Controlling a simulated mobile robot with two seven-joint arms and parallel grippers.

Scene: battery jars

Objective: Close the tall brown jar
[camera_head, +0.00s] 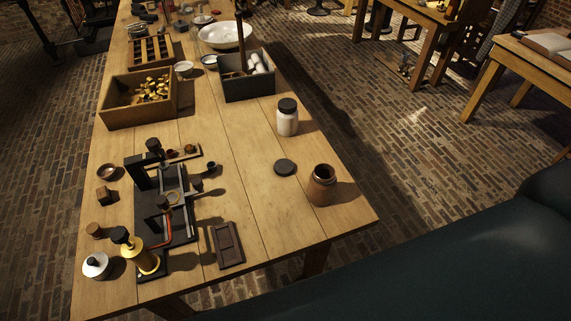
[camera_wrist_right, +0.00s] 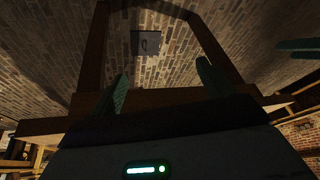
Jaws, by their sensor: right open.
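The tall brown jar (camera_head: 321,188) stands upright near the right edge of the table in the head view. Its mouth is open, with no lid on it. A dark round lid (camera_head: 285,167) lies flat on the table, apart from the jar, just to its left and a little farther back. My right gripper (camera_wrist_right: 164,83) shows in the right wrist view with its two green fingers wide apart and nothing between them. It is not visible at the jar or the lid.
A white jar with a black lid (camera_head: 287,118) stands behind the loose lid. A dark rectangular tray (camera_head: 228,245) and a black metal apparatus (camera_head: 150,205) are to the left. The table (camera_head: 275,215) is bare in front of the lid. Wooden beams show in the wrist view.

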